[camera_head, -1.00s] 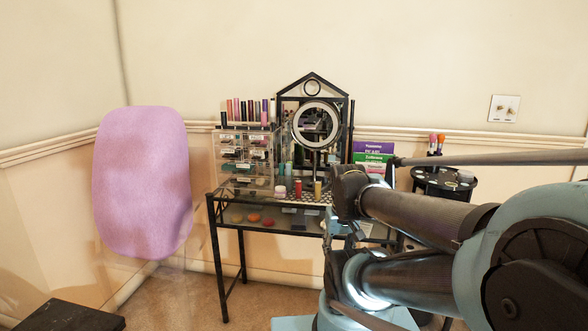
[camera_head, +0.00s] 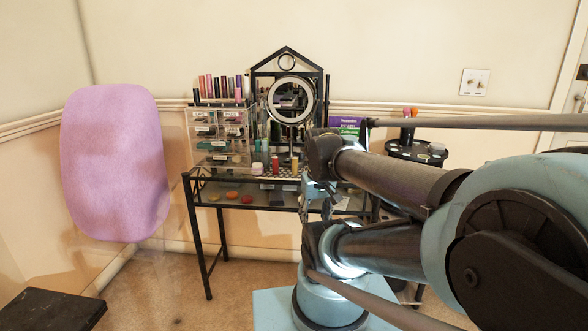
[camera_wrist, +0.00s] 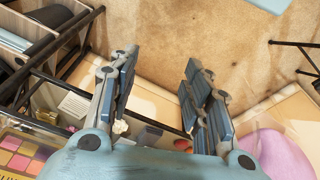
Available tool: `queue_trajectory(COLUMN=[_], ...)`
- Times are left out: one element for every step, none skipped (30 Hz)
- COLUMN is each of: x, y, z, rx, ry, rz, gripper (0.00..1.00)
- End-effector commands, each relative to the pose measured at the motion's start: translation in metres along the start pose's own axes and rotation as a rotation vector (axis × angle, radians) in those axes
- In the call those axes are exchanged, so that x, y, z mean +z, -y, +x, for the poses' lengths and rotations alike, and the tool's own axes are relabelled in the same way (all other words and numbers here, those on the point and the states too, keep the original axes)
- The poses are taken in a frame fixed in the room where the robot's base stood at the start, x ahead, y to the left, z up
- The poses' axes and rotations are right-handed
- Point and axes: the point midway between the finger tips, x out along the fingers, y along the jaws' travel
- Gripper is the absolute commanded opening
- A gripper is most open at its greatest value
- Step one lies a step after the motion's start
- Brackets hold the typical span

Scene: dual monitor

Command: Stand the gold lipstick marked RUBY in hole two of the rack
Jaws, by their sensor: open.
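A gold lipstick-like tube (camera_head: 295,166) stands upright on the glass top of the vanity table, just right of a red tube (camera_head: 276,164). Its marking is too small to read. A row of upright tubes (camera_head: 221,87) stands on top of the clear drawer unit, and looks like the rack; its hole numbers cannot be read. My gripper (camera_wrist: 158,78) is open and empty in the wrist view, above the floor and the table's edge. In the head view my arm hides much of it, at the table's right front.
A round lit mirror (camera_head: 291,101) stands behind the tubes. Purple and green boxes (camera_head: 346,128) and a round black stand (camera_head: 418,151) are to the right. An eyeshadow palette (camera_wrist: 20,155) shows in the wrist view. A pink oval (camera_head: 115,163) is at left.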

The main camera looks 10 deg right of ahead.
Motion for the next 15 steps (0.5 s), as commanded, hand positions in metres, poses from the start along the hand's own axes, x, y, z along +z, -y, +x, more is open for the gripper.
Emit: queue_trajectory(x=[-0.013, -0.019, -0.029, -0.036, -0.044, -0.054, -0.062, -0.070, -0.081, -0.089, -0.097, -0.108, -0.116, -0.125, -0.136], y=[-0.001, -0.002, -0.003, -0.003, -0.004, -0.005, -0.006, -0.006, -0.007, -0.008, -0.009, -0.009, -0.010, -0.011, -0.012], z=[-0.011, -0.016, -0.025, -0.031, -0.037, -0.044, -0.050, -0.055, -0.062, -0.067, -0.072, -0.078, -0.082, -0.086, -0.092], rx=[0.000, -0.001, -0.001, -0.002, -0.003, -0.004, -0.005, -0.006, -0.007, -0.009, -0.010, -0.012, -0.014, -0.015, -0.018], ry=[0.005, 0.009, 0.014, 0.019, 0.023, 0.028, 0.032, 0.035, 0.041, 0.045, 0.049, 0.055, 0.058, 0.062, 0.067], rz=[-0.026, -0.047, -0.075, -0.096, -0.118, -0.148, -0.171, -0.193, -0.222, -0.244, -0.267, -0.297, -0.319, -0.340, -0.370], gripper=[0.45, 0.45, 0.45, 0.45, 0.45, 0.45, 0.45, 0.45, 0.45, 0.45, 0.45, 0.45, 0.45, 0.45, 0.45])
